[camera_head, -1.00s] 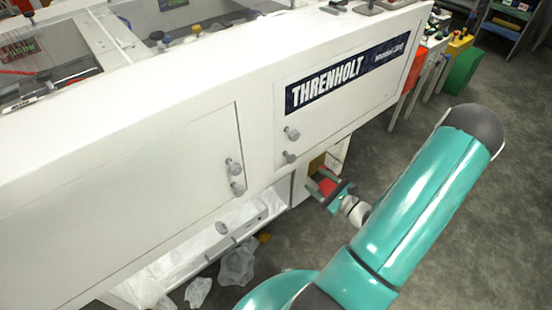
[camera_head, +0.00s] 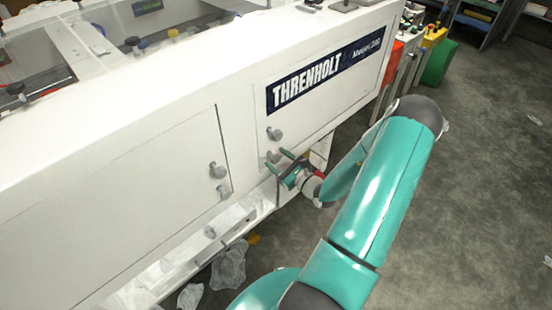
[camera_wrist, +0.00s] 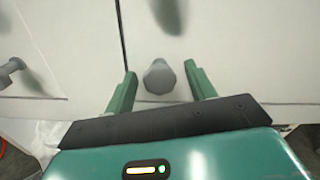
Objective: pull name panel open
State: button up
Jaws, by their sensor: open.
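The name panel (camera_head: 340,85) is a white panel on the front of a white machine. It carries a dark blue "THRENHOLT" label (camera_head: 325,70) and looks closed. Two grey knobs sit near its left edge, an upper knob (camera_head: 275,134) and a lower knob partly hidden by my fingers. My gripper (camera_head: 283,163) is open at the lower knob. In the wrist view the lower knob (camera_wrist: 159,77) lies between and slightly beyond the two green fingertips (camera_wrist: 160,75), and neither finger visibly touches it.
A second white panel (camera_head: 130,190) with its own knobs (camera_head: 218,170) is to the left. Plastic bags (camera_head: 228,268) lie below the machine. A green box (camera_head: 439,62) and a yellow box (camera_head: 434,37) stand at the back right. The grey floor at right is largely clear.

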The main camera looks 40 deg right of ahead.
jog(key=shift+w, duration=0.6)
jog(key=shift+c, duration=0.2)
grip_shut()
jog(key=shift+s, duration=0.1)
